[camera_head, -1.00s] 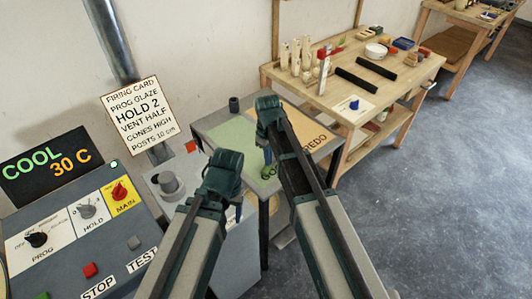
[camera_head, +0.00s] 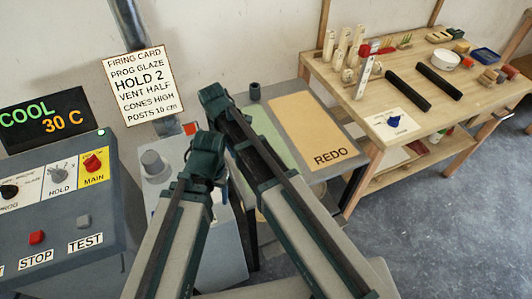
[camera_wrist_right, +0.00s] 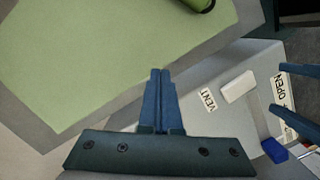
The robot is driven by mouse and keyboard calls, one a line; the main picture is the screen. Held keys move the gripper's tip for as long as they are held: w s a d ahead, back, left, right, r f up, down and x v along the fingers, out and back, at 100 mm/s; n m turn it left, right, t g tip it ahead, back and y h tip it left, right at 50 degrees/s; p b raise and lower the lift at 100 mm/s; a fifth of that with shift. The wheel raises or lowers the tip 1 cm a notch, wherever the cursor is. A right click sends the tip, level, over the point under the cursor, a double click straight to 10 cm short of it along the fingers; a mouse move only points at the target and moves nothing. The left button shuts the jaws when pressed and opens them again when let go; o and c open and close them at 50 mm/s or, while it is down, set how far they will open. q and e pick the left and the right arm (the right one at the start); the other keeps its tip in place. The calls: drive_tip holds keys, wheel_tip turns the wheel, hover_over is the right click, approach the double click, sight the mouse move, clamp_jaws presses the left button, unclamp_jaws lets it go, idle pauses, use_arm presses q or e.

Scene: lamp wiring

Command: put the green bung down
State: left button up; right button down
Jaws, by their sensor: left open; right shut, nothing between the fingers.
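A dark green cylinder (camera_wrist_right: 203,4), which looks like the green bung, lies on the pale green panel (camera_wrist_right: 120,50) at the top edge of the right wrist view, partly cut off. My right gripper (camera_wrist_right: 160,74) is shut and empty, apart from the cylinder. In the head view my right gripper (camera_head: 215,102) is over the left side of the small table, its fingertips hidden. My left gripper (camera_head: 206,160) is in front of it, over the grey box; its open, empty blue fingers show at the right of the right wrist view (camera_wrist_right: 279,88).
The small table has an orange REDO panel (camera_head: 312,130) and a dark cup-like piece (camera_head: 254,91) at its back edge. The grey box (camera_wrist_right: 225,75) carries VENT and OPEN labels. A control panel (camera_head: 60,205) stands left; a wooden workbench (camera_head: 440,110) stands right.

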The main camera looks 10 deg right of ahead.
use_arm(q)
drive_tip(key=shift+w+f, duration=0.1)
use_arm(e)
drive_tip(key=shift+a, duration=0.15)
drive_tip(key=shift+s+d, duration=0.15)
drive_tip(key=shift+d, duration=0.1)
drive_tip(key=s+d, duration=0.1)
drive_tip(key=d, duration=0.2)
drive_tip(key=s+d, duration=0.2)
drive_tip(key=d, duration=0.1)
drive_tip(key=s+d, duration=0.1)
drive_tip(key=d, duration=0.2)
drive_tip(key=shift+s+d, duration=0.3)
drive_tip(key=shift+d, duration=0.1)
use_arm(q)
drive_tip(key=shift+f+b, duration=0.55)
drive_tip(key=shift+b, duration=0.05)
use_arm(e)
drive_tip(key=shift+s+d+f, duration=0.1)
drive_tip(key=shift+d+f, duration=0.25)
drive_tip(key=shift+f, duration=0.25)
use_arm(q)
drive_tip(key=shift+f, duration=0.15)
use_arm(e)
drive_tip(key=shift+f, duration=0.2)
drive_tip(key=shift+s+a, duration=0.1)
use_arm(q)
drive_tip(key=shift+f+b, duration=0.1)
drive_tip(key=shift+b, duration=0.2)
